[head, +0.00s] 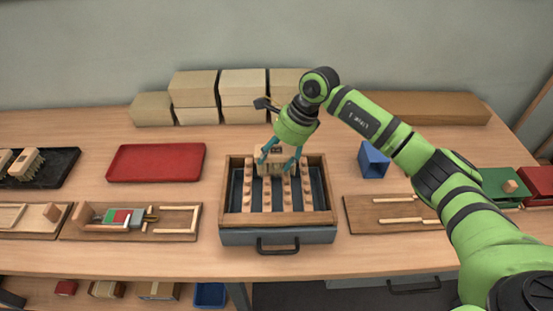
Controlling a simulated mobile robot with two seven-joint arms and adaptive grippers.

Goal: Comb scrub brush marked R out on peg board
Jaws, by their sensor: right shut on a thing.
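My right gripper (278,160) is shut on a pale wooden scrub brush (275,167), with a teal finger on each side of it. The brush is at the back part of the peg board (286,204), which has rows of light pegged strips inside a wooden-rimmed tray. A small dark mark shows on the brush, but I cannot read the letter. Whether its bristles touch the pegs I cannot tell. My left gripper is not in view.
A red tray (155,163) lies to the left, and a black tray (66,168) with brushes at far left. A blue holder (373,160) stands right of the peg board. Cardboard boxes (193,88) line the back. A wooden jig board (372,224) lies at right.

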